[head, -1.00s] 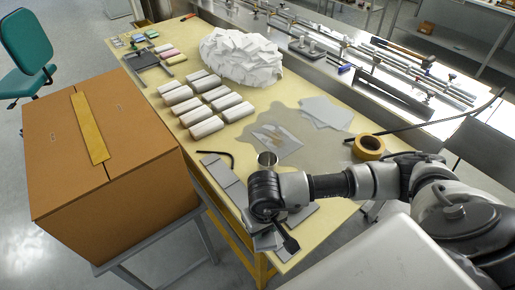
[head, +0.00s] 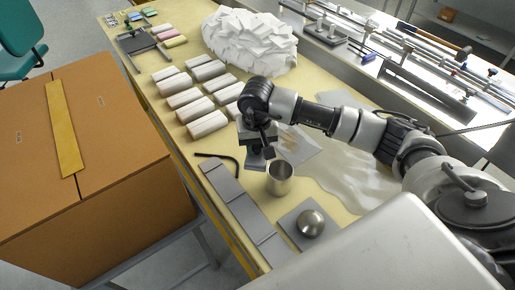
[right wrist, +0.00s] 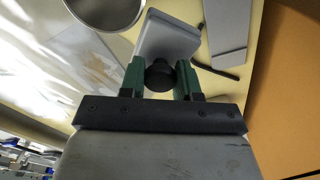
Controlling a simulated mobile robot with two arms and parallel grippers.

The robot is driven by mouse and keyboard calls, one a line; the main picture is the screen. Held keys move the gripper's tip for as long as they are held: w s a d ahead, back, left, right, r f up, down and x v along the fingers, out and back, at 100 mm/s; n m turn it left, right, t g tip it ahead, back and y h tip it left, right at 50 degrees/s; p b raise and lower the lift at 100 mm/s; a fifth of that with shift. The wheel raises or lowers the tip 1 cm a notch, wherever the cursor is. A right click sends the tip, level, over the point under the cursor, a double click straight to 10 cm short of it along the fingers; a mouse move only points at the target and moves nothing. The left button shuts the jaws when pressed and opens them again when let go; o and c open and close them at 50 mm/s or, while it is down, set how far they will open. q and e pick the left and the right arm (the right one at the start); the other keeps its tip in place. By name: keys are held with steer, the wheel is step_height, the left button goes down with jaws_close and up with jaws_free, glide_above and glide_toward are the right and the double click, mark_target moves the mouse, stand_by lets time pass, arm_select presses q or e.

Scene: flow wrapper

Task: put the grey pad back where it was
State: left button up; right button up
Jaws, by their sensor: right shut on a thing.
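My right gripper (head: 257,140) is shut on a grey pad (head: 256,161) with a dark round knob, behind and left of the metal cup (head: 280,178). In the right wrist view the green fingers of the gripper (right wrist: 160,78) close on the black knob, and the square grey pad (right wrist: 168,36) shows beyond it. I cannot tell whether the pad touches the table. The cup (right wrist: 105,12) is close beside it at the upper left. My left gripper is not in view.
Long grey plates (head: 240,207) lie along the table's left edge. A grey square plate with a metal dome (head: 311,222) is nearer me. A bent black rod (head: 222,158), white wrapped packs (head: 185,98) and a white heap (head: 250,42) lie beyond. A cardboard box (head: 85,170) stands left.

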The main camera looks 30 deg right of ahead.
mark_target(257, 152)
steer(key=shift+w+d+f, duration=0.35)
steer(key=shift+w+f, duration=0.1)
steer(key=shift+w, duration=0.2)
steer(key=shift+w+d+f, duration=0.35)
steer(key=shift+w+f, duration=0.1)
steer(key=shift+w, duration=0.15)
steer(key=shift+f, duration=0.25)
step_height(257, 152, down, 3)
steer(key=shift+f+p, duration=0.15)
steer(key=shift+p, duration=0.55)
steer(key=shift+f, duration=0.2)
steer(key=o, duration=0.9)
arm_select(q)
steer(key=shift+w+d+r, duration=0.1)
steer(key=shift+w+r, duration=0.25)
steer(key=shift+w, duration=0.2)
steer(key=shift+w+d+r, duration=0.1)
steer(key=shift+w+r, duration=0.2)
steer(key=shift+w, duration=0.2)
